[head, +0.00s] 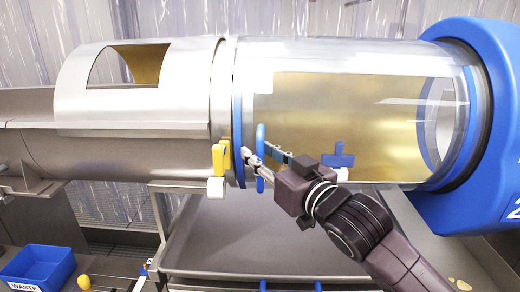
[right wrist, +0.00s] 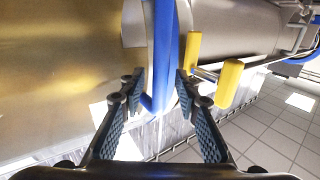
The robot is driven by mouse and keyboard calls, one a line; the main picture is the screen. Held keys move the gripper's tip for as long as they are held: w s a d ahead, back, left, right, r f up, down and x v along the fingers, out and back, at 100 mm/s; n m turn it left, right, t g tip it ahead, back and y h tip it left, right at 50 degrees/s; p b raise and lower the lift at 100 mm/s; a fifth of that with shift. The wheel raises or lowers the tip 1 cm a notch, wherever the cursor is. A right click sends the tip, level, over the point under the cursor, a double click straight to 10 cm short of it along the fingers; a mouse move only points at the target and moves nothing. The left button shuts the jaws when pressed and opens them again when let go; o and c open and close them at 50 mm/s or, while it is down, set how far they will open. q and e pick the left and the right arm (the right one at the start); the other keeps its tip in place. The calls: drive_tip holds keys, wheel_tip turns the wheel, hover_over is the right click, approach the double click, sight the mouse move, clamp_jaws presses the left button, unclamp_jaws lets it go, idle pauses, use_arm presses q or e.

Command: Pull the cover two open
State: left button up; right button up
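The cover (head: 350,85) is a clear cylinder around a golden drum, with a blue rim at its left end. Its rim lies against the metal cylinder's end in the head view. An upright blue handle (head: 261,135) stands at the cover's front left. My right gripper (head: 258,163) is at this handle, one finger on each side. In the right wrist view a blue bar (right wrist: 159,95) runs between the spread fingers, with gaps visible on both sides. My left gripper is not in view.
A yellow latch (head: 218,160) sits just left of the rim, close to my right gripper. A large blue housing (head: 500,110) closes the drum's right end. A grey tray (head: 215,240) lies below, and a blue waste bin (head: 40,265) stands at lower left.

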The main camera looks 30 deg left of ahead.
drive_tip(key=shift+w+a, duration=0.1)
drive_tip(key=shift+a, duration=0.05)
clamp_jaws()
idle(0.4)
